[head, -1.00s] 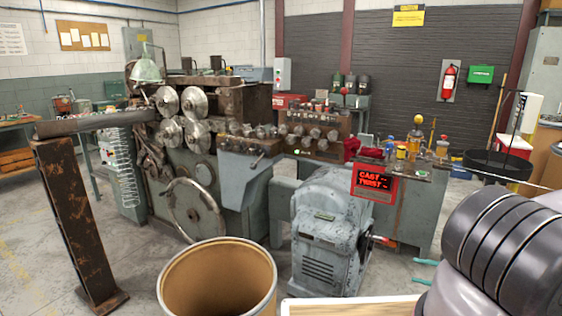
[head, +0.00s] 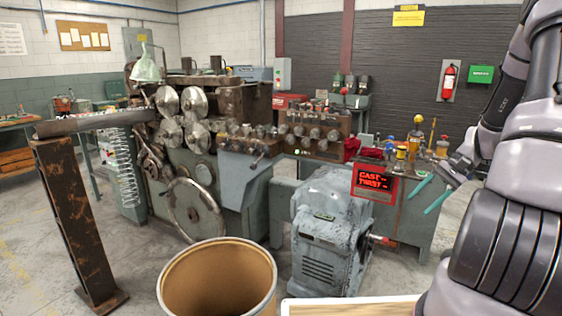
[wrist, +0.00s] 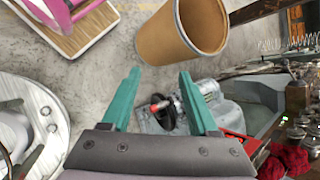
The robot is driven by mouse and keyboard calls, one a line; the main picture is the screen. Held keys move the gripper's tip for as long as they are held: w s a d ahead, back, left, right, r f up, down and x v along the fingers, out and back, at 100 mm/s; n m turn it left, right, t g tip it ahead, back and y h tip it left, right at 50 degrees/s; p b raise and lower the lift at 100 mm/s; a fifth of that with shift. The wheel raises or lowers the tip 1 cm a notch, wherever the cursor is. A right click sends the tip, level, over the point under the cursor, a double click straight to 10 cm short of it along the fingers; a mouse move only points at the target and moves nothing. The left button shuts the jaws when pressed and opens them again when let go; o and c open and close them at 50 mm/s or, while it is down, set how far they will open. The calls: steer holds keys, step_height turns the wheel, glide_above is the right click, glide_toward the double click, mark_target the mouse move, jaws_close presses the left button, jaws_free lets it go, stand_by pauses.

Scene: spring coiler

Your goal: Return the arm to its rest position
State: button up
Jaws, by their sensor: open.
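My gripper (head: 428,193) shows at the right of the head view, in front of the bench with the red display. Its two teal fingers are apart with nothing between them. In the wrist view my gripper (wrist: 160,95) is also open and empty, with the grey motor housing (wrist: 235,115) beyond the fingers. My arm is folded at the right edge of the head view, its upper links raised.
A brown open drum (head: 217,280) stands at the front, also in the wrist view (wrist: 205,25). The spring coiler (head: 190,140) fills the middle left. A red display (head: 374,184) hangs on the bench. A rusty post (head: 80,215) stands left. Floor between is clear.

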steer(key=s+a+r+n+t+h, duration=0.1)
steer(key=s+a+r+t+h, duration=0.1)
steer(key=s+a+r, duration=0.3)
steer(key=s+a+r+n+t+h, duration=0.2)
steer(key=s+a+r, duration=0.3)
steer(key=r, duration=0.9)
steer(key=s+a+r+n+t+h, duration=0.1)
steer(key=s+a+r, duration=0.4)
steer(key=r, duration=0.5)
steer(key=a+t+h, duration=0.1)
steer(key=t, duration=0.1)
steer(key=shift+s+a+r+t, duration=0.15)
steer(key=shift+s+t, duration=0.15)
